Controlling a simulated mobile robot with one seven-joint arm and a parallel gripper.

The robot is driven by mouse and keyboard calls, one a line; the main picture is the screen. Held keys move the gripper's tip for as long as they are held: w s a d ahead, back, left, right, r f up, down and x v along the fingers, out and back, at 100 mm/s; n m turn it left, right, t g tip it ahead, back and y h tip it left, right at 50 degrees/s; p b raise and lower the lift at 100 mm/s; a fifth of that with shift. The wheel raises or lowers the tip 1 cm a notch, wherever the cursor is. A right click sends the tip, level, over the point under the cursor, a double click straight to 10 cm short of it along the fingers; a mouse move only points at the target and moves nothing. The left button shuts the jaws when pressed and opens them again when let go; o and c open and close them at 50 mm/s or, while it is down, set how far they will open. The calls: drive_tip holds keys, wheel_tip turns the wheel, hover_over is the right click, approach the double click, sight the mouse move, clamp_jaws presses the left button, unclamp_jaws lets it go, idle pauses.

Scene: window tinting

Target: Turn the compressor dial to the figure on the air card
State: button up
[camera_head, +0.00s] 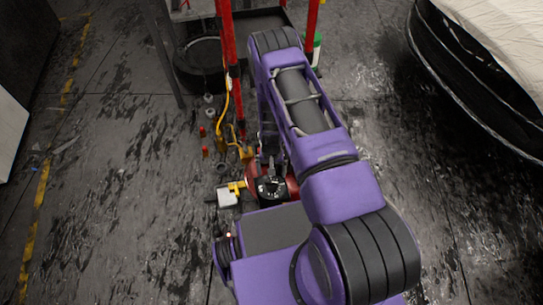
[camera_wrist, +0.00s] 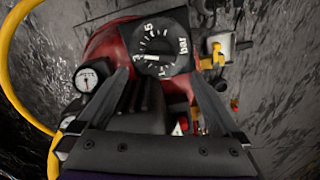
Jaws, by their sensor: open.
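The compressor dial (camera_wrist: 160,42) is a black square-edged knob with white figures and "bar" on its face, in the upper middle of the wrist view. The dial also shows in the head view (camera_head: 271,189), on the red compressor (camera_head: 292,184). My gripper (camera_wrist: 159,76) is open, its dark fingers spread either side of the dial's near edge. I see no contact with the dial. I cannot make out an air card in either view.
A round white gauge (camera_wrist: 88,78) sits left of the dial. A yellow hose (camera_wrist: 22,88) curves along the left. A pale box with a yellow fitting (camera_head: 228,196) is beside the compressor. Red posts (camera_head: 228,60) and small parts stand behind; a car is at right.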

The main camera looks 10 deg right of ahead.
wheel_tip(320, 180, up, 11)
drive_tip(key=p, duration=0.1)
drive_tip(key=shift+f, duration=0.15)
idle(0.4)
